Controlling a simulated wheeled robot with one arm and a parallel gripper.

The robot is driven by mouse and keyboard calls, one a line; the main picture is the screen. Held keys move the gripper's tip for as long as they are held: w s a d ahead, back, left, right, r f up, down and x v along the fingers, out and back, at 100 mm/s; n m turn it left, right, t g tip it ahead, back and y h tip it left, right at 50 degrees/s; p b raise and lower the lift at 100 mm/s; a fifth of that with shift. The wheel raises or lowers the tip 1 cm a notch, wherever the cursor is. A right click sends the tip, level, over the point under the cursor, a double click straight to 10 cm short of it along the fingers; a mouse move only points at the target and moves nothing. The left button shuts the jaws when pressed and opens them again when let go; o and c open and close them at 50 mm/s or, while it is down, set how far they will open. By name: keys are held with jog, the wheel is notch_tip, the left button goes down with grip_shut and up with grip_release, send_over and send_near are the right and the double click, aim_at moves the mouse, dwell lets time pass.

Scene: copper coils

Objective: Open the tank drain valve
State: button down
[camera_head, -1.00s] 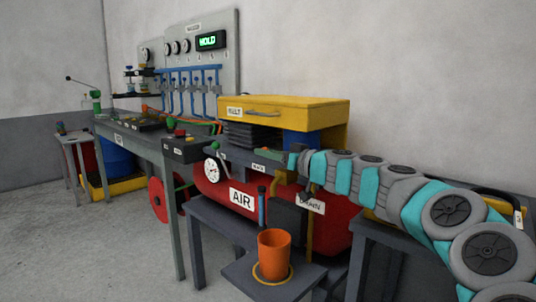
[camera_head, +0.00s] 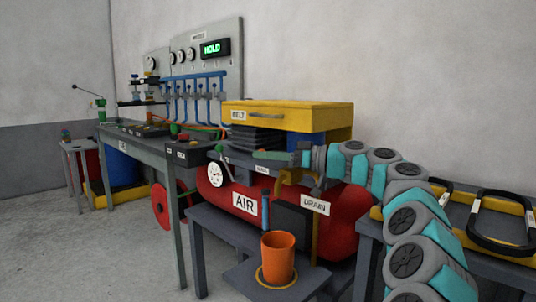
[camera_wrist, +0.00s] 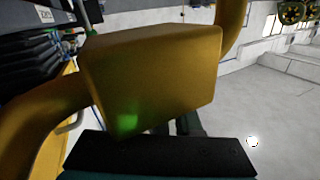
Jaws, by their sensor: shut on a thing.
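The brass drain valve piping (camera_head: 288,180) is above the DRAIN label (camera_head: 315,205). In the wrist view the brass valve body (camera_wrist: 155,75) fills the middle, with curved pipes on both sides. My gripper (camera_head: 298,158) is at the valve, just above the piping, and shut on its handle. A dark green bar (camera_head: 272,155) extends left from it. The grip itself is mostly hidden; the wrist view shows a dark gripper edge (camera_wrist: 160,155) close below the valve body.
An orange cup (camera_head: 278,257) stands on a low shelf within a yellow ring, below the tank. A yellow BELT case (camera_head: 300,115) is close above my gripper. The bench (camera_head: 150,145) runs left, and a side table with black handles (camera_head: 495,220) is at the right.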

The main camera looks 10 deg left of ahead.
aim_at(296, 168)
jog(key=shift+s+r+n+g+p, duration=0.1)
jog(key=shift+s+n+g+p, duration=0.15)
jog(key=shift+g+p, duration=0.3)
jog(key=shift+n, duration=0.25)
jog(key=c, duration=0.9)
grip_release()
jog(key=shift+s, duration=0.1)
jog(key=shift+s+d, duration=0.15)
jog(key=shift+d, duration=1.1)
jog(key=shift+s+d, duration=0.2)
jog(key=shift+d, duration=1.1)
jog(key=shift+s+d, duration=0.15)
jog(key=shift+d, duration=1.1)
